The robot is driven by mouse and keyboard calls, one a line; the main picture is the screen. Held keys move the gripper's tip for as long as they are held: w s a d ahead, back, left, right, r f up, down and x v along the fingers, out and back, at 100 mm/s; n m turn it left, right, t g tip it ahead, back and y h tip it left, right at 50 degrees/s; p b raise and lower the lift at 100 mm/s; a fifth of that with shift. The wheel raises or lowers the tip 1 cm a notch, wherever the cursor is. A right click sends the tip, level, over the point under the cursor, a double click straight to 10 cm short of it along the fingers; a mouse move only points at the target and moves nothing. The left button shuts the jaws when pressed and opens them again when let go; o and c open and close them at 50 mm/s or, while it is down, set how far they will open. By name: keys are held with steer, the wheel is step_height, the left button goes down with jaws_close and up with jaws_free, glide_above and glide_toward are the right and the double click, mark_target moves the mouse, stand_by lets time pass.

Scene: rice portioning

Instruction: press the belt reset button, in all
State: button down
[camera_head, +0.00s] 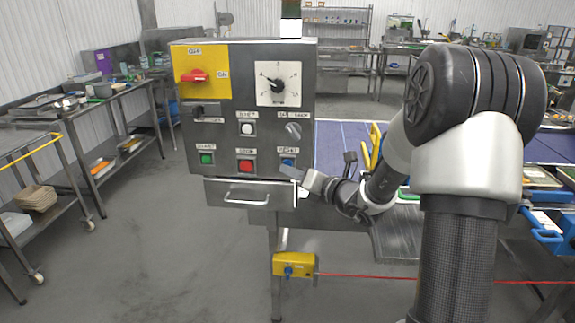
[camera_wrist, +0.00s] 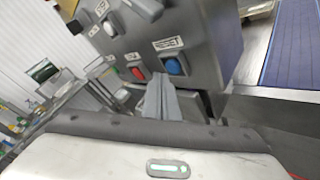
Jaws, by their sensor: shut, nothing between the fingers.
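The blue reset button (camera_head: 288,162) sits at the lower right of the grey control panel (camera_head: 218,130), under a label. In the wrist view the same blue button (camera_wrist: 173,66) shows clearly below a label reading RESET. Whether the tips touch the panel cannot be told.
A red button (camera_head: 245,166) and a green button (camera_head: 207,159) share the button's row. A white button (camera_head: 247,129), a grey knob (camera_head: 293,130), a dial (camera_head: 279,84) and a red switch (camera_head: 195,76) are above. A drawer (camera_head: 250,195) is below. A blue belt (camera_head: 345,140) lies behind.

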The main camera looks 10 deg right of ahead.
steer(key=shift+w+d, duration=0.1)
steer(key=shift+w, duration=0.25)
steer(key=shift+w+d, duration=0.15)
steer(key=shift+w, duration=0.3)
stand_by(0.6)
steer(key=shift+s, duration=0.1)
steer(key=shift+s+a, duration=0.3)
steer(key=shift+s, duration=0.45)
steer(key=shift+s, duration=0.1)
steer(key=shift+s+a+b, duration=0.1)
steer(key=shift+s+a, duration=0.15)
steer(key=shift+s, duration=0.5)
steer(key=shift+s+a+b, duration=0.1)
steer(key=shift+s+a, duration=0.15)
steer(key=shift+s, duration=0.55)
steer(key=shift+s+a+b, duration=0.1)
steer(key=shift+s+a, duration=0.15)
steer(key=shift+s, duration=0.5)
